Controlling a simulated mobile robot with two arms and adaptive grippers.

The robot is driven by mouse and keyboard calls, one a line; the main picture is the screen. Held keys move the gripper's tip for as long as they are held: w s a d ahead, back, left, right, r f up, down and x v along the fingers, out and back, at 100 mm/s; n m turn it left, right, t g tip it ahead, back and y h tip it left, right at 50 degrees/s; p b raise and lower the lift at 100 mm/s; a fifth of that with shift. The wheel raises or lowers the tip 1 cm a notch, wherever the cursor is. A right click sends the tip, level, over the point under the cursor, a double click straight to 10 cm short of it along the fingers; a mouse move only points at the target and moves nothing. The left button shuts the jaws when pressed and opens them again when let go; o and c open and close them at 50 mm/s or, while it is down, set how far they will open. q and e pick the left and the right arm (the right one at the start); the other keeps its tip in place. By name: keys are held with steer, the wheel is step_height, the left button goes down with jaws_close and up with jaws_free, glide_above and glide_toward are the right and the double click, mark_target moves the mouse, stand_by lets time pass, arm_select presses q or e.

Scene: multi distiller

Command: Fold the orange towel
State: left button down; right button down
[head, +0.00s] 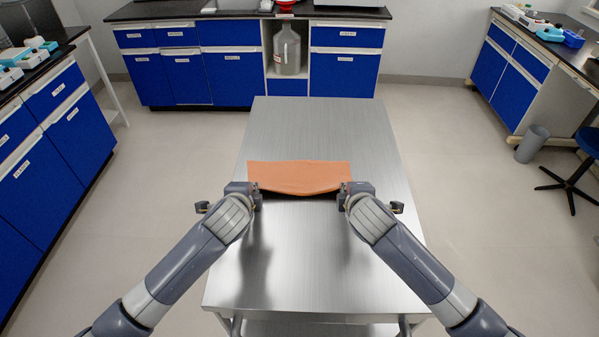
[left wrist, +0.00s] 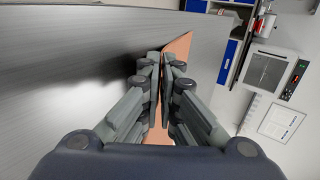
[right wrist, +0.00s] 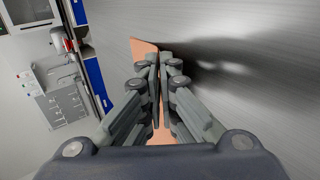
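The orange towel (head: 300,176) is stretched between my two grippers over the middle of the metal table. Its near edge sags in the middle, and a dark shadow lies under that edge. My left gripper (head: 256,194) is shut on the towel's near left corner, and the towel shows between its fingers in the left wrist view (left wrist: 177,50). My right gripper (head: 345,195) is shut on the near right corner, and the towel shows there in the right wrist view (right wrist: 145,47). I cannot tell whether the far edge touches the table.
The metal table (head: 320,125) is otherwise bare, with free room in front of and behind the towel. Blue cabinets (head: 190,75) stand along the back and left walls. A large jug (head: 287,50) sits in a back shelf. A bin (head: 532,143) and a blue stool (head: 588,140) stand at the right.

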arm_select(q)
steer(key=c, duration=1.5)
jaws_free()
arm_select(e)
steer(key=c, duration=1.5)
jaws_free()
